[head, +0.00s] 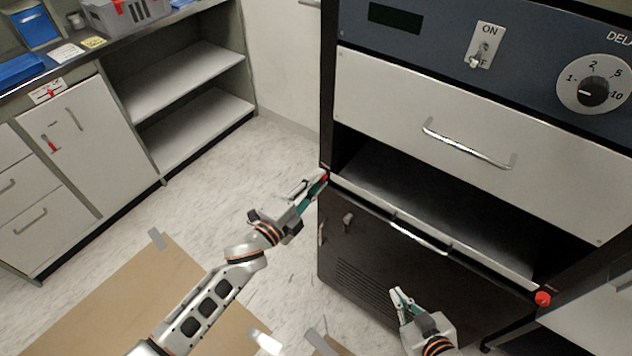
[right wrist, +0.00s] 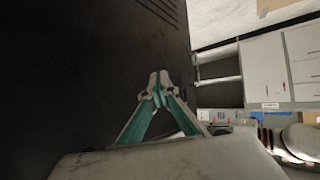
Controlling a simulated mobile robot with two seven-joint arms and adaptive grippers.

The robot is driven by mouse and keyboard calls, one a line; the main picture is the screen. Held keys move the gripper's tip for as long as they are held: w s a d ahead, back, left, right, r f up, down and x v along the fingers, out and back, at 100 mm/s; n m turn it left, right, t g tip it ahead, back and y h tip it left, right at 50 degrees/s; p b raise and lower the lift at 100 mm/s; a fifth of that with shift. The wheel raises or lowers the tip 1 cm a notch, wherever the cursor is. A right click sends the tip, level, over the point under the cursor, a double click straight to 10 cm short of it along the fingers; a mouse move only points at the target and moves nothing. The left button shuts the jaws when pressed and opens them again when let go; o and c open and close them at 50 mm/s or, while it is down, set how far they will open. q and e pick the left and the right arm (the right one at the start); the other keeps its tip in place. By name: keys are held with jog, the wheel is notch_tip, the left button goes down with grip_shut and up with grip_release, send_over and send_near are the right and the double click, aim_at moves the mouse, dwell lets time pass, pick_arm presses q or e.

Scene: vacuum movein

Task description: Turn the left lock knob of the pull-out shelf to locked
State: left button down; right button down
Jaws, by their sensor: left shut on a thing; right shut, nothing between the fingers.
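The pull-out shelf (head: 440,215) sits in the open bay of the dark machine, with a bar handle (head: 420,238) on its front edge. My left gripper (head: 322,179) is at the shelf's left front corner, shut on the red left lock knob (head: 326,175). The fingers mostly cover this knob, so its turn position cannot be told. The red right lock knob (head: 543,298) shows uncovered at the shelf's right front corner. My right gripper (head: 398,292) is shut and empty in front of the lower dark panel. Its closed fingertips (right wrist: 159,82) also show in the right wrist view.
Above the bay are a white drawer front with a handle (head: 468,146), an ON switch (head: 484,48) and a delay dial (head: 594,92). A cabinet with open shelves (head: 190,85) stands at the left. A brown mat (head: 110,300) lies on the floor, which is otherwise mostly clear.

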pick_arm(q)
jog(key=c, duration=1.9)
grip_release()
jog(key=s+a+f+n+g+y, duration=0.1)
jog(key=s+a+f+n+y, duration=0.2)
jog(key=s+a+f+n, duration=0.4)
jog(key=s+a+f+n+g+y+b, duration=0.1)
jog(key=s+a+f+n+g+y, duration=0.1)
jog(key=s+a+f+n, duration=0.6)
jog(key=s+a+n+y, duration=0.1)
jog(key=s+a+n, duration=0.1)
jog(key=s+n, duration=0.2)
jog(key=shift+s+a+f+y, duration=0.2)
jog(key=shift+s+y, duration=0.2)
jog(key=shift+s, duration=0.8)
